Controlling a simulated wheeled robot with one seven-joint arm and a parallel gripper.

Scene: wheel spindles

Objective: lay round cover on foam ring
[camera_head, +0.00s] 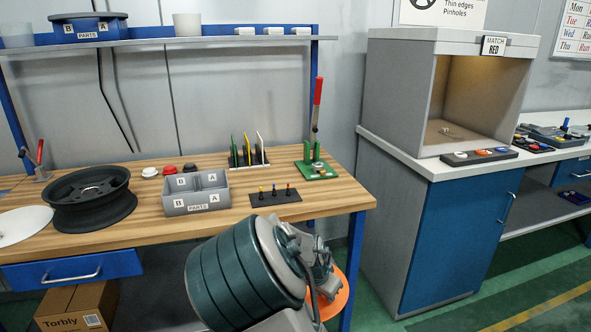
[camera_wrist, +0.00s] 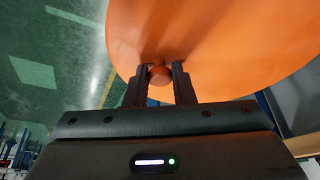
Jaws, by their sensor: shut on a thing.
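The round cover is a large orange disc (camera_wrist: 225,45) with a small orange knob (camera_wrist: 160,75). My gripper (camera_wrist: 161,71) has its two fingers closed on either side of this knob. In the head view the orange cover (camera_head: 341,296) shows only in part behind my arm, in front of the wooden table's right end and below its top. I cannot make out a foam ring for certain in either view. A black wheel rim (camera_head: 90,190) lies on the table at the left, and its top is uncovered.
The wooden table (camera_head: 130,236) also bears a grey parts bin (camera_head: 197,206), a dark peg block (camera_head: 275,197), a rack and a green fixture (camera_head: 317,172). A white disc (camera_head: 20,226) lies at the far left. A grey booth (camera_head: 398,90) stands on the right bench.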

